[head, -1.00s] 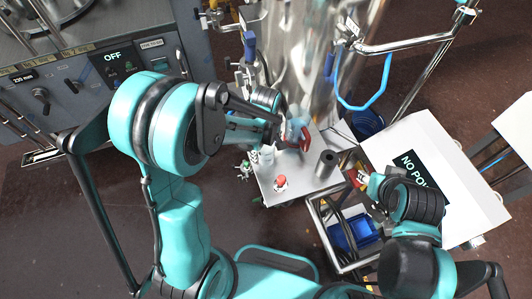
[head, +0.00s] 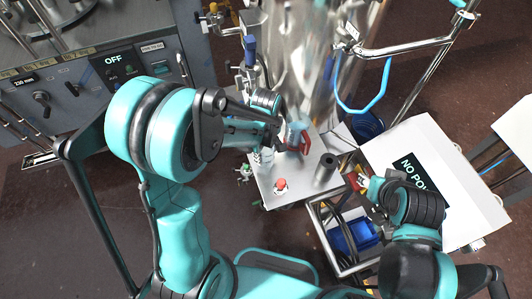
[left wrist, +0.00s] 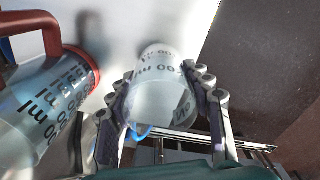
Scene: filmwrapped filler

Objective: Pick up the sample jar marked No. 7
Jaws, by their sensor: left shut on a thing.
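A clear, whitish sample jar (left wrist: 158,100) with dark ml markings stands out in the left wrist view. Part of a "No" mark shows low on its right side, but I cannot read the number. My left gripper (left wrist: 160,86) is shut on this jar, one finger on each side. In the head view my left gripper (head: 283,137) is over the small metal table, and its own arm mostly hides the jar. My right gripper (head: 358,180) is low beside the open bin; its finger state is unclear.
A larger clear jug with a red rim and handle (left wrist: 50,100) is close beside the held jar. The metal table (head: 290,190) bears a red button (head: 281,184) and a dark cylinder (head: 325,168). A metal bin (head: 345,262) and a "NO POWER"-like panel box (head: 385,150) are at right.

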